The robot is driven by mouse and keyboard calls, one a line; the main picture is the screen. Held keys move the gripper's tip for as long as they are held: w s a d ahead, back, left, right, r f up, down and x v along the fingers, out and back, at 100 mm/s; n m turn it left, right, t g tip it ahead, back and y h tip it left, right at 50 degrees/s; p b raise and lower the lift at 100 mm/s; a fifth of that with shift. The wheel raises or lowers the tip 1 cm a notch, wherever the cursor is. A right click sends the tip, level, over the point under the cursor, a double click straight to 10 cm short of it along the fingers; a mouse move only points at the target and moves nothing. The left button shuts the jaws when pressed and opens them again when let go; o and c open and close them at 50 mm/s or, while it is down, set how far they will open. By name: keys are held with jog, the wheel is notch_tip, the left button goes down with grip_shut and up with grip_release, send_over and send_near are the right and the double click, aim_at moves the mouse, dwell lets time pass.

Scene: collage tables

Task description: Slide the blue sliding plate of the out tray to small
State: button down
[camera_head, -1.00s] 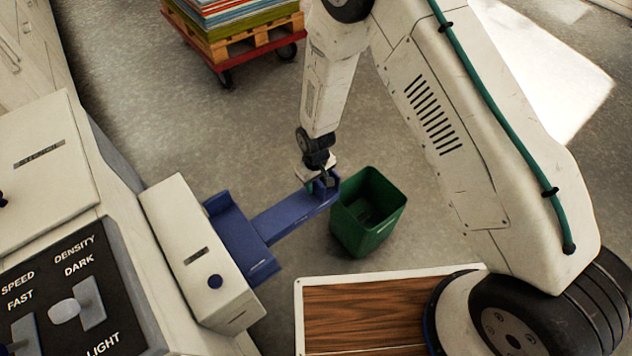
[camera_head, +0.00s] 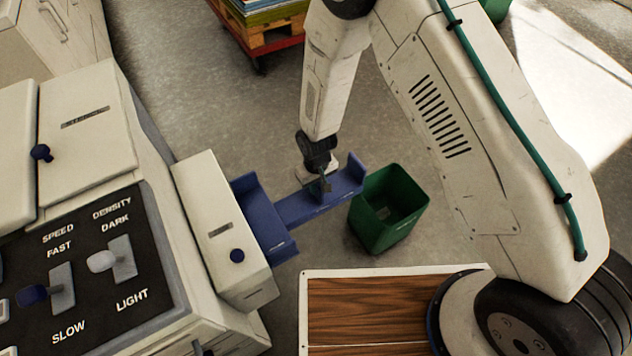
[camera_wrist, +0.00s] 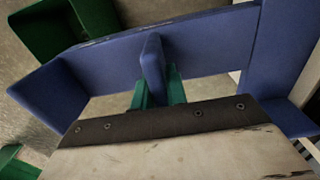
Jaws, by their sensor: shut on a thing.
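The blue out tray (camera_head: 295,208) sticks out to the right from the side of the cream machine, with a long narrow arm and an upturned far end. In the wrist view the tray's arm (camera_wrist: 215,45) runs across the picture, its end wall (camera_wrist: 38,92) at left. My gripper (camera_head: 322,186) is over the outer half of the tray's arm. In the wrist view its green fingers (camera_wrist: 158,90) are shut on the sliding plate.
A green bin (camera_head: 388,210) stands on the floor just beyond the tray's outer end. A wood-topped surface (camera_head: 370,310) lies in front. The machine's panel (camera_head: 75,275) with speed and density levers is at left. A red cart (camera_head: 260,45) with a pallet stands behind.

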jog(key=shift+w+a, duration=0.1)
jog(key=c, duration=1.4)
grip_release()
notch_tip(320, 180, up, 8)
jog(key=shift+f, duration=0.1)
jog(key=s+d+r+m, duration=0.2)
jog(key=s+d+r, duration=0.6)
jog(key=r, duration=0.6)
jog(key=s+d+r+m+t, duration=0.1)
jog(key=s+d+r+m, duration=0.1)
jog(key=s+d+r, duration=0.6)
jog(key=s+d+r+m, duration=0.2)
jog(key=s+d+r, duration=0.6)
jog(key=r, duration=1.1)
jog(key=shift+s+d+r, duration=0.2)
jog(key=shift+d+r, duration=0.15)
jog(key=shift+d, duration=0.4)
